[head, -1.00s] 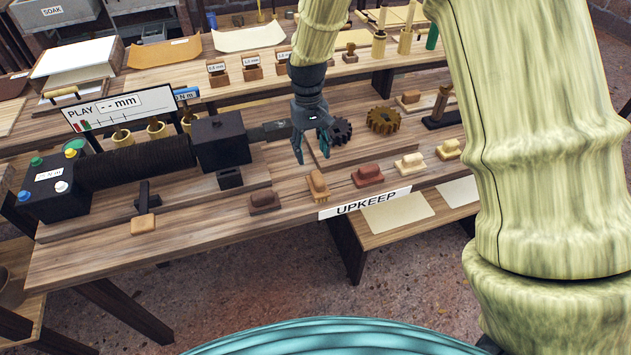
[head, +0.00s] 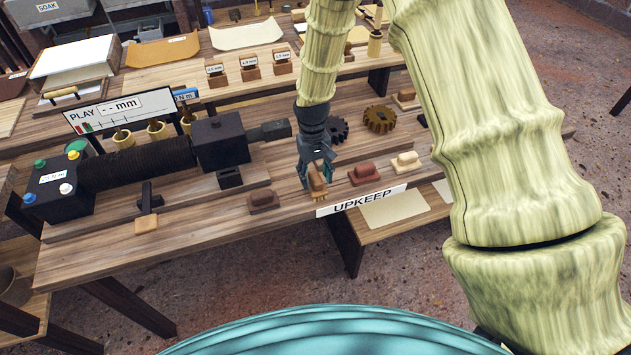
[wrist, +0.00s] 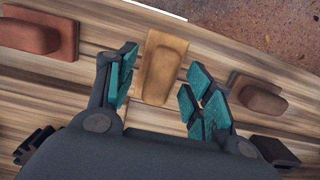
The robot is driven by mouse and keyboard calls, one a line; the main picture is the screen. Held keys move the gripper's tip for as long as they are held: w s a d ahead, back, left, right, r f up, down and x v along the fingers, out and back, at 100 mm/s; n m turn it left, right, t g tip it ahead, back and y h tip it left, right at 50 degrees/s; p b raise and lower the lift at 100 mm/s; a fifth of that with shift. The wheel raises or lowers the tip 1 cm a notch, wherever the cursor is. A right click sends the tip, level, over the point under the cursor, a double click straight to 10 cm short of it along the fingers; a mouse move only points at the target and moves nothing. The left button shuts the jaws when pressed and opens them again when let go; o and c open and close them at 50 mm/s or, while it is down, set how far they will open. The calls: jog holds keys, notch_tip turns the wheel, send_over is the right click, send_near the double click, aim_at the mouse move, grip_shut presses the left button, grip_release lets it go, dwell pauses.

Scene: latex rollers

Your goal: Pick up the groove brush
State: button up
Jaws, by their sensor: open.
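The groove brush, which I take to be the tan wooden block with a raised grip (head: 317,183), sits near the front edge of the workbench behind the UPKEEP sign. In the wrist view the tan block (wrist: 165,62) shows between and just beyond my fingers. My gripper (head: 317,172) is low over it and partly hides it in the head view. In the wrist view my gripper (wrist: 163,88) is open, with one teal-padded finger on each side of the block. A gap shows on both sides; I see no grip on it.
A dark brown block (head: 263,201) is to the left and a red-brown block (head: 366,175) to the right, both close by. A cream block (head: 405,162) stands further right. The UPKEEP sign (head: 360,202) is on the front edge. Gears (head: 379,119) lie behind.

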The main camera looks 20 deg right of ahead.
jog(key=shift+f, duration=0.4)
jog(key=shift+c, duration=0.4)
grip_shut()
jog(key=shift+r, duration=0.2)
jog(key=shift+r+b, duration=0.65)
jog(key=shift+r, duration=0.25)
jog(key=shift+s+r+b, duration=0.3)
jog(key=shift+r+b, duration=0.15)
jog(key=shift+r, duration=0.2)
jog(key=s+d+r+b, duration=0.1)
jog(key=s+b, duration=0.3)
jog(key=s, duration=1.1)
jog(key=shift+s+d+r, duration=0.15)
jog(key=shift+s+r, duration=0.05)
jog(key=shift+r, duration=0.1)
